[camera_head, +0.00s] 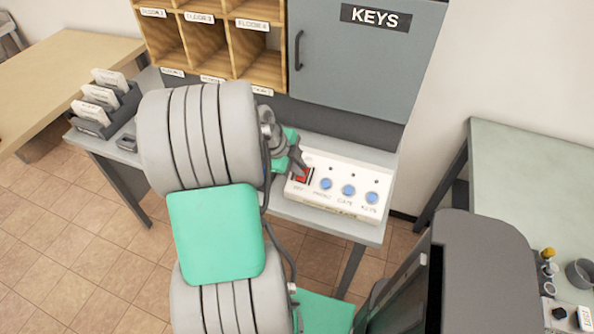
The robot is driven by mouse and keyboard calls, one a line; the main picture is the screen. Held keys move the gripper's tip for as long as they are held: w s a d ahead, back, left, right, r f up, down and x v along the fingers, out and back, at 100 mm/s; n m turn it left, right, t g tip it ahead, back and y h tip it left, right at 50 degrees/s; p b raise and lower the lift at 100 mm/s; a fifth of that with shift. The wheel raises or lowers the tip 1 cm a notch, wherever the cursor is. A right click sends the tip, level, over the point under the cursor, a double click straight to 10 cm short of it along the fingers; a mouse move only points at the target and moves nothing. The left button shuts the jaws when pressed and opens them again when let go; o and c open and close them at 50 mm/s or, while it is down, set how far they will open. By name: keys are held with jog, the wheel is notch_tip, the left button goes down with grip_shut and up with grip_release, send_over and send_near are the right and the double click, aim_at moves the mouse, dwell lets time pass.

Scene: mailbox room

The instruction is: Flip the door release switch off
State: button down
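A white switch panel (340,187) sits on the grey desk below the cabinet. A red switch (301,175) is at its left end, with a label too small to read surely. Three round blue buttons (348,190) are in a row to its right. My gripper (298,164) is small and dark at the end of my arm, right over the red switch. Its fingertips overlap the switch's upper part in the picture, and I cannot tell whether they touch it. The finger gap does not show clearly. The switch's position, on or off, is not clear.
A grey KEYS cabinet (362,60) and wooden pigeonholes (235,45) stand behind the desk. A dark tray with envelopes (104,107) is at the desk's left end. A pale green table (535,185) stands at the right. Tiled floor (75,230) shows at lower left.

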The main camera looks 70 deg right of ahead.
jog(key=r+p, duration=0.1)
jog(key=a+r, duration=0.1)
jog(key=r+p, duration=0.1)
jog(key=shift+a+r+p, duration=0.35)
jog(key=d+b+v, duration=0.1)
jog(key=v, duration=0.8)
jog(key=shift+r, duration=0.55)
jog(key=shift+w+a, duration=0.1)
jog(key=shift+w, duration=0.15)
